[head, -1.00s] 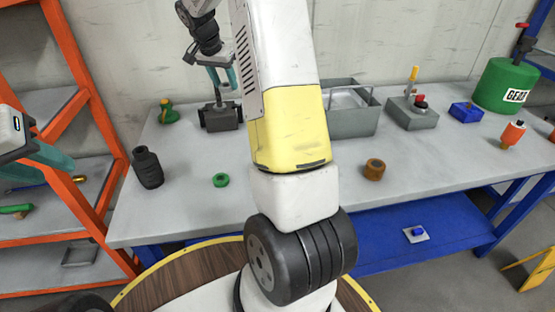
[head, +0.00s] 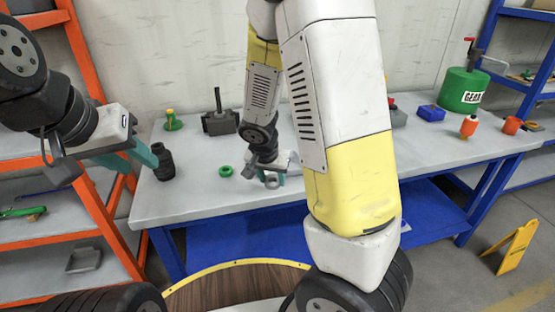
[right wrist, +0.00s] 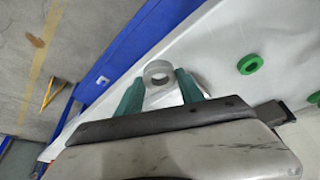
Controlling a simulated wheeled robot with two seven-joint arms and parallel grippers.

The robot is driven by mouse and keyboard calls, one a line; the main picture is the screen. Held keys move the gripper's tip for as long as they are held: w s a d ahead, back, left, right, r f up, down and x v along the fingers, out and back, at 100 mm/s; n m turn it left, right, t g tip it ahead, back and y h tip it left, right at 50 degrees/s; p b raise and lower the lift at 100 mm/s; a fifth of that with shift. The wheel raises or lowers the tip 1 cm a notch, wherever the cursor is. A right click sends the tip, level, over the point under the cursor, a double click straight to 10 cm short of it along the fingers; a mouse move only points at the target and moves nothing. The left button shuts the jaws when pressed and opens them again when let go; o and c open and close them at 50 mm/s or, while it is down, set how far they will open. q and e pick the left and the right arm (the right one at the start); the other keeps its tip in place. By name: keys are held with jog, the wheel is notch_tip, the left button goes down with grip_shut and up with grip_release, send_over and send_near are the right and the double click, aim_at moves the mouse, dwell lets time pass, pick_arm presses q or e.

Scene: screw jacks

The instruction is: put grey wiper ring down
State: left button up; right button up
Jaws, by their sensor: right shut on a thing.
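The grey wiper ring (right wrist: 158,72) is between the teal fingers of my right gripper (right wrist: 158,92) in the right wrist view. In the head view the ring (head: 272,184) shows below my right gripper (head: 270,175), low over the front part of the workbench (head: 215,196). My right gripper is shut on the ring. I cannot tell whether the ring touches the bench top. My left gripper (head: 135,160) is open and empty, in front of the bench's left end.
A green ring (head: 225,171) lies left of the grey ring. A dark ribbed part (head: 165,163) stands at the bench's left end, and a dark block with a post (head: 219,119) behind. My right arm hides the bench's middle. A blue box (head: 431,113) sits further right.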

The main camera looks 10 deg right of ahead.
jog(key=w+d, duration=0.1)
jog(key=w, duration=0.3)
jog(key=w+d+f, duration=0.1)
jog(key=w+d, duration=0.1)
jog(key=w, duration=0.3)
jog(key=w+d, duration=0.2)
jog(key=w, duration=0.3)
jog(key=shift+w+d+f, duration=0.25)
jog(key=shift+w+f, duration=0.1)
jog(key=shift+f, duration=1.65)
jog(key=shift+f, duration=0.1)
jog(key=o, duration=1.3)
